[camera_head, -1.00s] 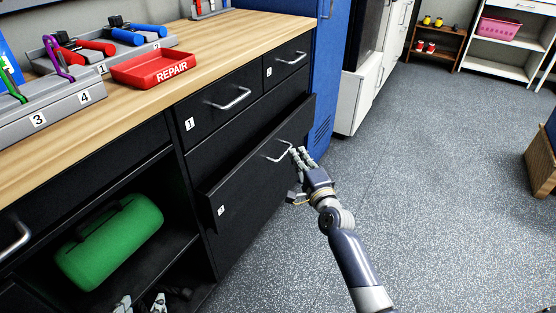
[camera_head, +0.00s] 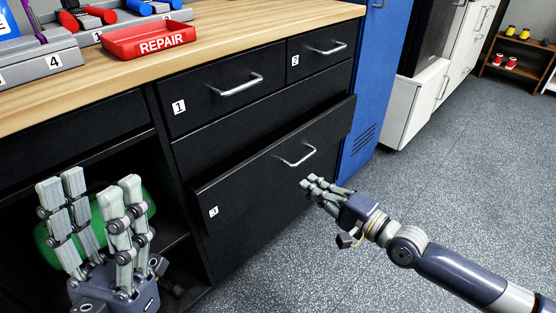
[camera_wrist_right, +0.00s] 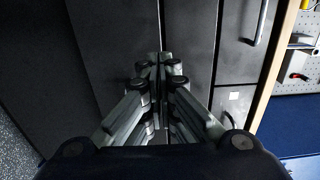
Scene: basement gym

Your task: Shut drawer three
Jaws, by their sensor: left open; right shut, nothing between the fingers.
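Drawer three (camera_head: 255,190) is the lower black drawer with a "3" label and a silver handle (camera_head: 298,157). It stands partly out from the cabinet, its top edge in front of the panel above. My right gripper (camera_head: 312,182) is shut and empty, just below and right of the handle, its fingertips close to the drawer front. I cannot tell whether they touch. In the right wrist view the shut fingers (camera_wrist_right: 160,75) point at dark drawer fronts. My left gripper (camera_head: 95,190) is open and empty at the lower left, in front of the open shelf.
Drawer one (camera_head: 215,95) and drawer two (camera_head: 318,55) are shut above. A red REPAIR tray (camera_head: 148,42) stands on the wooden worktop (camera_head: 250,22). A green case (camera_head: 50,235) sits in the shelf, partly hidden. The floor at right is clear.

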